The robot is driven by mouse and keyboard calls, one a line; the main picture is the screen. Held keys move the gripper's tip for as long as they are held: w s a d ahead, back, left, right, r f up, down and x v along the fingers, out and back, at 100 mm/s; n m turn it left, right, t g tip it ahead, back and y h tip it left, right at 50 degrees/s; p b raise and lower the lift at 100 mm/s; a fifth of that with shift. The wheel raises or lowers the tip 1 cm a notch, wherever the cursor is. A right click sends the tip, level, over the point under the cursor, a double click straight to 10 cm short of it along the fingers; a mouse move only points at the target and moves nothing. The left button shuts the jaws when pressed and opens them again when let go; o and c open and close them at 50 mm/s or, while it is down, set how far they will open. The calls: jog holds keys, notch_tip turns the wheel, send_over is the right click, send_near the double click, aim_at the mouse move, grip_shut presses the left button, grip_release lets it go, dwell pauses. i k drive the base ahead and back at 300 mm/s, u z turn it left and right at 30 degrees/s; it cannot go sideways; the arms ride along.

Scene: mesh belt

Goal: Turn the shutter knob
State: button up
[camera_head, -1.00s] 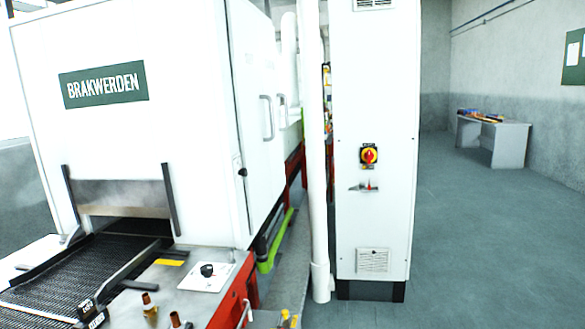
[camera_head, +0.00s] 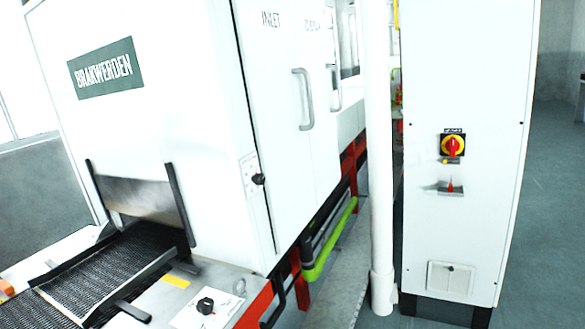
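A black knob (camera_head: 205,305) sits on a white plate on the machine's front ledge, low in the view. A second, smaller black knob (camera_head: 258,179) is on a narrow plate on the machine's side, right of the inlet. I cannot tell from the labels which is the shutter knob. A grey metal shutter plate (camera_head: 150,200) hangs between two dark rails over the inlet, above the dark mesh belt (camera_head: 90,268). My gripper is not in view.
The white machine (camera_head: 190,110) with a door handle (camera_head: 304,98) fills the left. A white pipe (camera_head: 378,150) and a cabinet (camera_head: 470,90) with a red and yellow switch (camera_head: 453,146) stand right. Green and red frame parts (camera_head: 330,240) run along the machine's side. Floor is open at far right.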

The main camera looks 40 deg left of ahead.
aim_at(258, 178)
jog(key=u, duration=0.2)
jog(key=i, duration=1.5)
jog(key=u, duration=0.25)
